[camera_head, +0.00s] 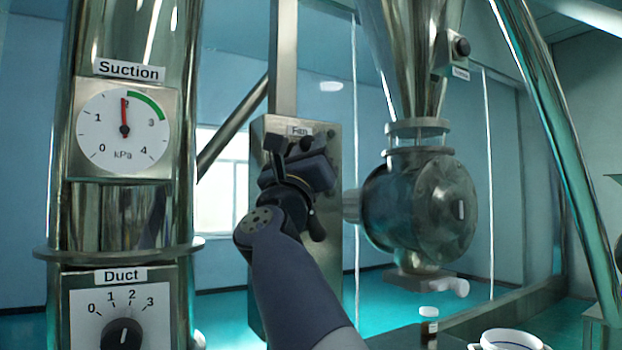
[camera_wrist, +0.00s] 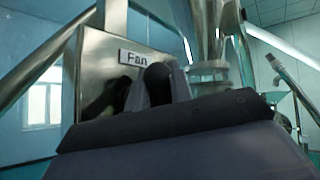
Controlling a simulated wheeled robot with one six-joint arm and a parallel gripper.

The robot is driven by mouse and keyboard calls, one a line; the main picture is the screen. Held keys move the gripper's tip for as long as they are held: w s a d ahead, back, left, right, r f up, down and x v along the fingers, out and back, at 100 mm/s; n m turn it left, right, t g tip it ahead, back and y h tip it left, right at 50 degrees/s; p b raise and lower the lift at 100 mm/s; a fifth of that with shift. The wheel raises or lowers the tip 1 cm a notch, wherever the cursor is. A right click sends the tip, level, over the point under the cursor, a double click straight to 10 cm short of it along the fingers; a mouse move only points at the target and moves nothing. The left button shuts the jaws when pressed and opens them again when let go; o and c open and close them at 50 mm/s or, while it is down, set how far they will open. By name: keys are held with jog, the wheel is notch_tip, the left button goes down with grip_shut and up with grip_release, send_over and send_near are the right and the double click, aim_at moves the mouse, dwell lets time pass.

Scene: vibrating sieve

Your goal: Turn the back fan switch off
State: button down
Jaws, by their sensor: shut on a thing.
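The fan switch box (camera_head: 334,132) is a metal box on a post with a "Fan" label at its top. It also shows in the wrist view (camera_wrist: 95,60), with the label above my gripper. My gripper (camera_head: 307,146) is against the front of the box, just below the label. Its dark fingers are shut on a dark part there, likely the fan switch. In the wrist view, my gripper (camera_wrist: 158,82) shows dark finger shapes just under the label. The switch itself is mostly hidden by my gripper, and its position cannot be told.
A suction gauge (camera_head: 124,130) and a duct dial (camera_head: 122,335) are on the metal column at left. A round metal valve housing (camera_head: 425,208) under a funnel stands close right of the box. A white bowl (camera_head: 510,341) is at the bottom right.

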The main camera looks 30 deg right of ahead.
jog(key=shift+a+f+n+t+y+b, duration=0.15)
jog(key=shift+n+t+y+b, duration=0.45)
jog(key=shift+n+t+b, duration=0.9)
jog(key=shift+b, duration=0.3)
jog(key=shift+n+t+y, duration=0.3)
jog(key=shift+n, duration=0.1)
jog(key=c, duration=1.5)
grip_release()
jog(key=shift+c, duration=0.2)
jog(key=b+v, duration=0.4)
jog(key=v, duration=0.6)
jog(key=shift+s+a+f+b, duration=0.2)
jog(key=shift+s+b, duration=0.1)
